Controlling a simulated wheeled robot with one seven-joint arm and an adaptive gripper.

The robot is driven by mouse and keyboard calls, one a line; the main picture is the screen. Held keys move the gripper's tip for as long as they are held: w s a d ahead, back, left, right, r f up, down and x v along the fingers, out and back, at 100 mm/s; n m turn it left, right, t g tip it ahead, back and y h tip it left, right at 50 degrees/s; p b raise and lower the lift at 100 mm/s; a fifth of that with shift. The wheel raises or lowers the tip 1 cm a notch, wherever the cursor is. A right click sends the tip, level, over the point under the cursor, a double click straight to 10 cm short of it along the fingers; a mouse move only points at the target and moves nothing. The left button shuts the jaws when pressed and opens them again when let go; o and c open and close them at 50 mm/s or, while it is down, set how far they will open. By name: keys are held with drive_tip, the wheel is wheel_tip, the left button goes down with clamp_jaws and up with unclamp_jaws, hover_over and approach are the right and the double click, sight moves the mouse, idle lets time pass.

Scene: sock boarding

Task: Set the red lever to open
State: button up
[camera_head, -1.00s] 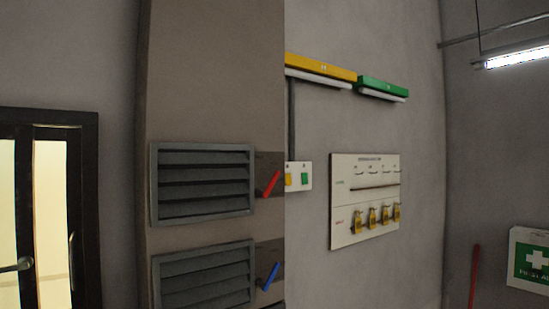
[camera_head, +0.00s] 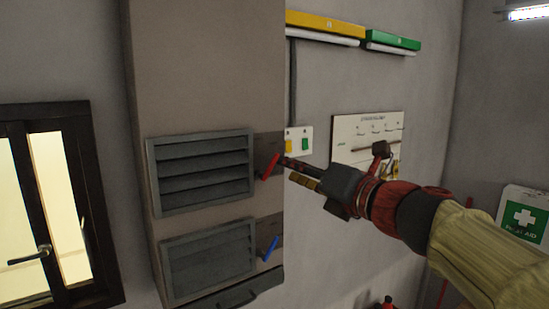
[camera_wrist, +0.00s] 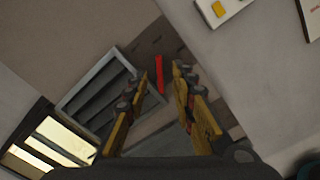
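The red lever (camera_head: 270,167) sits on the side of a tall cabinet, beside the upper louvred vent (camera_head: 202,171). It slants, with its upper end to the right. My gripper (camera_head: 286,170) has yellow fingers and comes from the right, its tips close to the lever. In the wrist view the red lever (camera_wrist: 159,78) shows between the spread fingertips of my gripper (camera_wrist: 161,76). The gripper is open. I cannot tell whether a finger touches the lever.
A blue lever (camera_head: 270,248) slants beside the lower louvred vent (camera_head: 210,264), just under the red one. A switch plate (camera_head: 299,140) and a white board (camera_head: 350,128) hang on the wall behind. A window (camera_head: 60,200) is at the left.

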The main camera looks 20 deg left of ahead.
sight(275, 161)
drive_tip(key=p+x, duration=0.1)
drive_tip(key=x, duration=0.7)
drive_tip(key=shift+c, duration=1.2)
drive_tip(key=c, duration=0.4)
clamp_jaws()
